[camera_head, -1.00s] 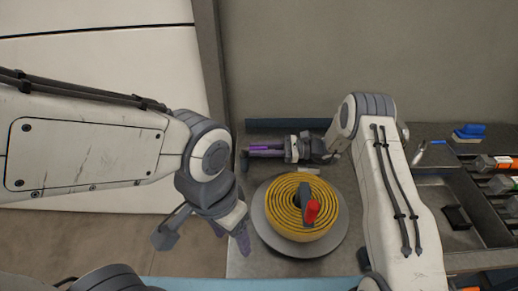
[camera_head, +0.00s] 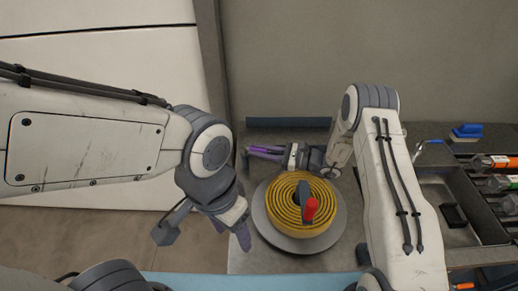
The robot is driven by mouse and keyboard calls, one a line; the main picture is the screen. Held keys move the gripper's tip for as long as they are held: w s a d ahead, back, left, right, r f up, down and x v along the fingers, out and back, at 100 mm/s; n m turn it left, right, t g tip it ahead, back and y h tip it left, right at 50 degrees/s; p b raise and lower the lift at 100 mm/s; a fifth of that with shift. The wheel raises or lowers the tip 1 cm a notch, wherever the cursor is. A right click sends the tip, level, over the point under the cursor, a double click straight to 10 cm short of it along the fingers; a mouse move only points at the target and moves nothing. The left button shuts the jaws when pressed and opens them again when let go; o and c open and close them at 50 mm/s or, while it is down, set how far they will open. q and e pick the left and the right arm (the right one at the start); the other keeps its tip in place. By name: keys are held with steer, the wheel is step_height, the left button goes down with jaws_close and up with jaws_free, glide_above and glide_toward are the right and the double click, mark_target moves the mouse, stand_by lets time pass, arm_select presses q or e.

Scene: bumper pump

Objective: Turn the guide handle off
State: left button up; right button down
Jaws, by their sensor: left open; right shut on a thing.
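A yellow coil (camera_head: 284,219) with dark rings lies on a round grey plate (camera_head: 337,225). A dark bar (camera_head: 303,190) stands at its middle, with a red knob (camera_head: 311,208) beside it. My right gripper (camera_head: 250,153) is behind the coil, its purple fingers pointing left and shut on a small dark piece (camera_head: 244,163) at their tips. Whether that piece is the guide handle I cannot tell; the fingers hide the contact. My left gripper (camera_head: 244,236) points down at the plate's left edge, open and empty, its fingers partly overlapping in the view.
A dark blue strip (camera_head: 288,122) lies along the wall behind. To the right are a tray (camera_head: 440,183) with a black block (camera_head: 455,216), several orange-and-white tools (camera_head: 495,161) and a blue brush (camera_head: 467,131). My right forearm stands between the coil and the tray.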

steer(key=c, duration=0.8)
jaws_free()
steer(key=shift+d, duration=0.15)
steer(key=b+v, duration=0.3)
steer(key=v, duration=0.6)
steer(key=shift+d, duration=0.15)
steer(key=shift+s+d, duration=0.25)
steer(key=shift+d, duration=0.2)
steer(key=shift+c, duration=0.2)
